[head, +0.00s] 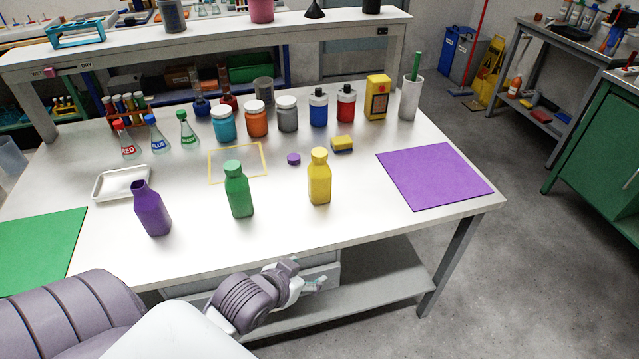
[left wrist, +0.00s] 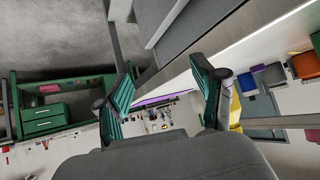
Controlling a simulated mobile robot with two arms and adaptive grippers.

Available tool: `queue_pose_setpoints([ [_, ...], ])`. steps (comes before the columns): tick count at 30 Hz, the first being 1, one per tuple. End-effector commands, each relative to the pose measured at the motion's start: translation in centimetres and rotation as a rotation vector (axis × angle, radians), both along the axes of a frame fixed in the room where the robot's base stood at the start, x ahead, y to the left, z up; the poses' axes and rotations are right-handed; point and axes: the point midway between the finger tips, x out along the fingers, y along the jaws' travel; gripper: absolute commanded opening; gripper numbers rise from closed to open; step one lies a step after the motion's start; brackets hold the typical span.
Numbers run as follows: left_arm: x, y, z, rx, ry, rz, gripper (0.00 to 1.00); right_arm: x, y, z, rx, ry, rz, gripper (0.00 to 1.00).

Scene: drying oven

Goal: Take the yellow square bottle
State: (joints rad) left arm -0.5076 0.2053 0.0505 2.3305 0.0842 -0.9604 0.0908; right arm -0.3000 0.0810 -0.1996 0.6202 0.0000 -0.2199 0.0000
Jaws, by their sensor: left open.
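The yellow square bottle (head: 319,180) stands upright near the front of the white table, right of the green bottle (head: 238,190) and the open purple bottle (head: 152,210). My left gripper (head: 314,284) is below and in front of the table's front edge, under the yellow bottle in the picture and apart from it. In the left wrist view my left gripper (left wrist: 162,93) is open with nothing between its green-padded fingers. A yellow surface, perhaps the bottle, shows partly behind the right finger there. My right gripper is in neither view.
A purple cap (head: 293,159) and a sponge (head: 342,144) lie behind the yellow bottle. Jars, flasks and a yellow container (head: 377,98) line the back. A purple mat (head: 433,175) lies right, a green mat (head: 40,248) left. The table (head: 350,226) is clear around the bottle's front.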

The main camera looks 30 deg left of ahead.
Motion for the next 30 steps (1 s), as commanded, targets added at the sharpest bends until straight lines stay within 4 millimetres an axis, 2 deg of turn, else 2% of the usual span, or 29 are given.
queue_pose_setpoints([
  [1,1.3,1.0,1.1,0.000,-0.071,0.013,0.69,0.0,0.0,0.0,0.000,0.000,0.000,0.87],
  [6,5.2,4.6,5.7,-0.013,-0.343,0.046,0.69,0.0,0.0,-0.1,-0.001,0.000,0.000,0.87],
  [9,6.8,6.8,8.8,-0.022,-0.508,0.062,0.69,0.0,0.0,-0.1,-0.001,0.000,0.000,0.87],
  [13,7.7,8.5,11.8,-0.030,-0.656,0.067,0.69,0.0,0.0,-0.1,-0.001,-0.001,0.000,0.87],
  [17,8.4,9.2,12.9,-0.031,-0.709,0.069,0.69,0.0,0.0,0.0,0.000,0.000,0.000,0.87],
  [27,14.7,9.7,13.1,-0.031,-0.712,0.069,0.69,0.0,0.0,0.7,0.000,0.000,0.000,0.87],
  [30,15.8,9.8,13.0,-0.032,-0.710,0.068,0.69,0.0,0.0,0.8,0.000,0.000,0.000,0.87],
])
